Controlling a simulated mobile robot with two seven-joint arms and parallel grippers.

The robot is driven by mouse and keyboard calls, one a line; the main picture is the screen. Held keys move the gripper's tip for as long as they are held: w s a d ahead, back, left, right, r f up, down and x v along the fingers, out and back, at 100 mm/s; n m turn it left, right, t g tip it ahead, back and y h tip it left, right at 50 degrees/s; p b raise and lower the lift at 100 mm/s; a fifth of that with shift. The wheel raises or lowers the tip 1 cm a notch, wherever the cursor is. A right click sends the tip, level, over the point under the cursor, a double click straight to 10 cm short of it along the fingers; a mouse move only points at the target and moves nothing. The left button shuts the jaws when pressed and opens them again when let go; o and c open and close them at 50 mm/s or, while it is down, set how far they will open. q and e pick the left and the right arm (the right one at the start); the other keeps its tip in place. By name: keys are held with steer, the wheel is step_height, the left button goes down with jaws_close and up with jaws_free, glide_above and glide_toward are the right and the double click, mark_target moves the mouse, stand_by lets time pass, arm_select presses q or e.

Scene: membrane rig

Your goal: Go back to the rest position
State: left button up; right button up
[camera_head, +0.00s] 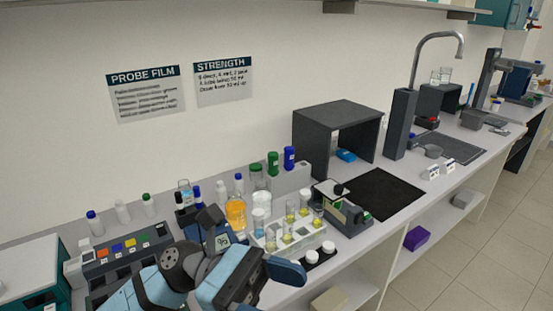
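My blue-and-grey arm enters from the bottom edge and reaches over the front of the bench; I take it to be my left arm. Its dark end, which seems to be my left gripper (212,228), is beside the orange-filled beaker (236,212). Its fingers cannot be made out clearly, so I cannot tell whether it is open, shut or holding anything. My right gripper is not in view. The arm hides part of the bench front.
A white rack (290,244) with yellow-filled vials stands right of my arm, beside a small dark device (346,216). A colour-marked tray (125,250) and bottles stand left.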

arm_select(q)
steer(key=w+a+f+m+t+y+p, duration=0.1)
steer(key=w+a+f+m+t, duration=0.2)
steer(key=m+t, duration=0.7)
steer(key=w+a+f+m+t+y+p, duration=0.1)
steer(key=w+a+f+m+t, duration=0.25)
steer(key=m+t, duration=0.7)
steer(key=w+a+f+m+t+y+p, duration=0.15)
steer(key=w+f+m+t, duration=0.35)
steer(key=m, duration=0.9)
steer(key=s+a+f+n+g+y, duration=0.1)
steer(key=s+a+f+n+y, duration=0.3)
steer(key=f, duration=0.4)
steer(key=s+a+f+n+g+y+p, duration=0.1)
steer(key=s+a+f+n+g+y, duration=0.1)
steer(key=s+f+n, duration=0.4)
steer(key=s+a+f+n+g+y+p, duration=0.1)
steer(key=s+a+f+n+y, duration=0.3)
steer(key=f+n, duration=0.5)
steer(key=shift+s+a+f+g+y, duration=0.4)
steer(key=shift+a+f+g+y, duration=0.35)
steer(key=shift+a+y, duration=0.15)
